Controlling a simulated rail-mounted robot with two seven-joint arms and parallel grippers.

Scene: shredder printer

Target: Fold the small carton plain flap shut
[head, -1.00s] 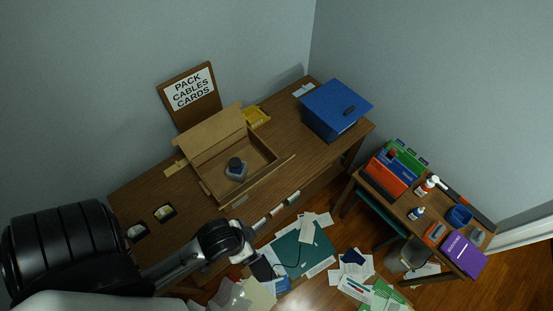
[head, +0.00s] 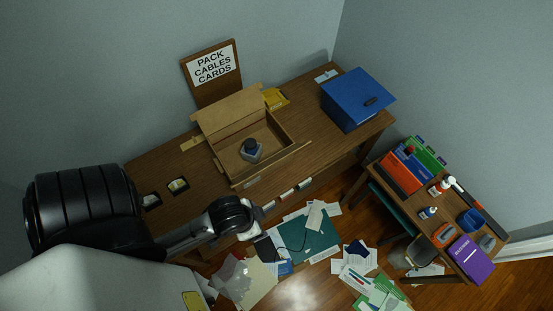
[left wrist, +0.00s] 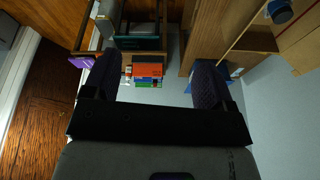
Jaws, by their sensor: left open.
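The small carton (head: 282,128) is a brown box standing open on the wooden desk in the head view. Its wide back flap (head: 230,112) is up and leans outward. A narrow flap (head: 192,144) sticks out at the left, and a long strip (head: 272,166) runs along the front. A dark-capped jar (head: 250,150) is inside. My left gripper (left wrist: 155,62) is open and empty in the left wrist view, its two fingers wide apart. In the head view, it is low in front of the desk, apart from the carton; its fingertips are unclear. My right gripper is not in view.
A blue box (head: 352,98) stands at the desk's right end, and a sign (head: 212,65) stands behind the carton. A side table (head: 405,205) at right holds bottles and folders. Papers and a green mat (head: 312,236) lie on the floor.

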